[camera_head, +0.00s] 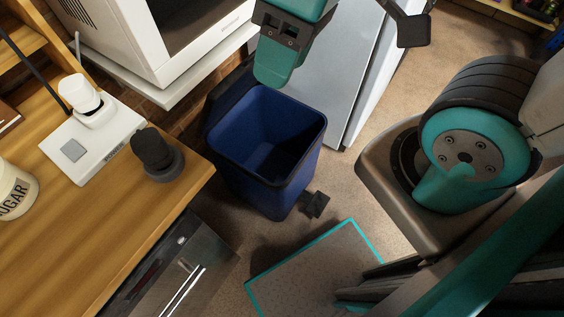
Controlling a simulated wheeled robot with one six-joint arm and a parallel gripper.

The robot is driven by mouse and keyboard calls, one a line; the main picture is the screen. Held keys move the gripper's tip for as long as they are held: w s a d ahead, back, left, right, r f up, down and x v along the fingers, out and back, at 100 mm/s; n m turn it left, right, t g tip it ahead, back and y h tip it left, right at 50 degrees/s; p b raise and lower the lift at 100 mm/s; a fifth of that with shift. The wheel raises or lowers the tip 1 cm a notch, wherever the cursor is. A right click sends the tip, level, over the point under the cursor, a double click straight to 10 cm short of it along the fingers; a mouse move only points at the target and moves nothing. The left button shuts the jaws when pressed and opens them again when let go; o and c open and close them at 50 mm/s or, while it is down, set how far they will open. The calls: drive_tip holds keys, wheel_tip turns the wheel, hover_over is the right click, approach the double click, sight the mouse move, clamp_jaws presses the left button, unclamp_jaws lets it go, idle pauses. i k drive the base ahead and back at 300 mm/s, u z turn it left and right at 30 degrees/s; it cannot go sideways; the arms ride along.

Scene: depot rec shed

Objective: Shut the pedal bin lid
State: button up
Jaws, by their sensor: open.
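The blue pedal bin (262,170) stands on the floor at the middle, upright, with its mouth open to view and an empty-looking inside. Its dark lid (217,98) is raised, tilted up at the bin's back left rim. The dark pedal (315,204) sticks out low at the bin's front right. My gripper (275,66), teal with a dark bracket, comes in from the top edge. In the picture it lies just above the bin's back rim, beside the lid. It is open, though only part of it shows; I cannot tell its height above the rim.
A wooden counter (75,245) fills the left, holding a white device (92,138), a dark round object (155,152) and a sugar jar (14,190). A white appliance (150,55) stands behind. A pale cabinet (335,80) stands right of the bin. The carpet (350,180) is clear right of the pedal.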

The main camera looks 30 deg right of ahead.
sight(217, 101)
drive_tip(key=z, duration=0.3)
drive_tip(key=k, duration=0.9)
drive_tip(key=u, duration=0.5)
